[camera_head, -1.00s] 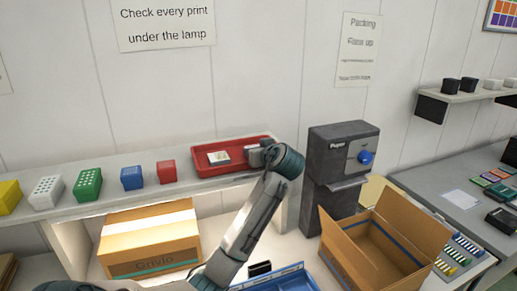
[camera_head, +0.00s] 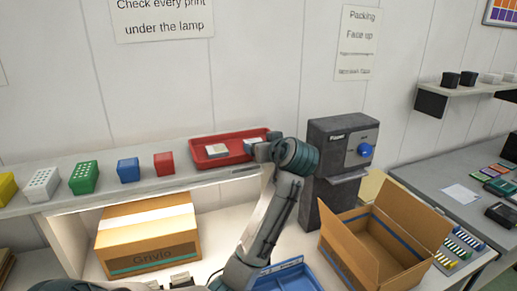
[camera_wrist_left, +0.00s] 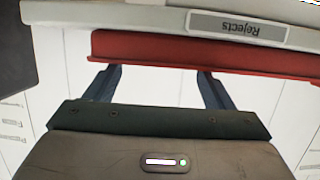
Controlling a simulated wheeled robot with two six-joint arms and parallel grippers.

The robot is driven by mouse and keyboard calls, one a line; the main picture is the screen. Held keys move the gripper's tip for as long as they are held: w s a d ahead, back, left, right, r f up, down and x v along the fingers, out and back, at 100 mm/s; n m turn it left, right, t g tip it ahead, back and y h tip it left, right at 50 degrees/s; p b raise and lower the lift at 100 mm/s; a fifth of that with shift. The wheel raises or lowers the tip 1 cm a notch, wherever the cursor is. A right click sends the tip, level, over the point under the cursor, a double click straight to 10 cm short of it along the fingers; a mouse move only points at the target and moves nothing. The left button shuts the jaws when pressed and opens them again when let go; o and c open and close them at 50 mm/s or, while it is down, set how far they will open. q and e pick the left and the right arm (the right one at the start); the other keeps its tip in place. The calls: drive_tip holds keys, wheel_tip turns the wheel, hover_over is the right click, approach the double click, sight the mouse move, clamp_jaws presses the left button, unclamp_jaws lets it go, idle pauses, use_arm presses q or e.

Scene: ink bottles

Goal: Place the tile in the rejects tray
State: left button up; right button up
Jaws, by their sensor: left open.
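The red rejects tray (camera_head: 203,164) sits on the long shelf. One pale tile (camera_head: 217,150) lies in its left half, and a second pale piece (camera_head: 252,141), likely a tile, shows at its right end, partly hidden by my left gripper (camera_head: 262,152). That gripper is at the tray's right front. In the left wrist view its two blue fingers (camera_wrist_left: 157,80) are spread apart with no tile seen between them. The red tray wall (camera_wrist_left: 200,55) and an upside-down "Rejects" label (camera_wrist_left: 237,25) show beyond the fingertips. My right gripper is out of view.
Red (camera_head: 164,164), blue (camera_head: 128,170), green (camera_head: 84,177) and other blocks line the shelf left of the tray. A dark machine with a blue button (camera_head: 364,150) stands close right of my arm. An open carton (camera_head: 350,252) and a blue tray (camera_head: 290,277) are below.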

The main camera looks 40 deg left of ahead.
use_arm(q)
drive_tip(key=b+v, duration=0.1)
drive_tip(key=v, duration=0.5)
drive_tip(key=shift+d, duration=0.15)
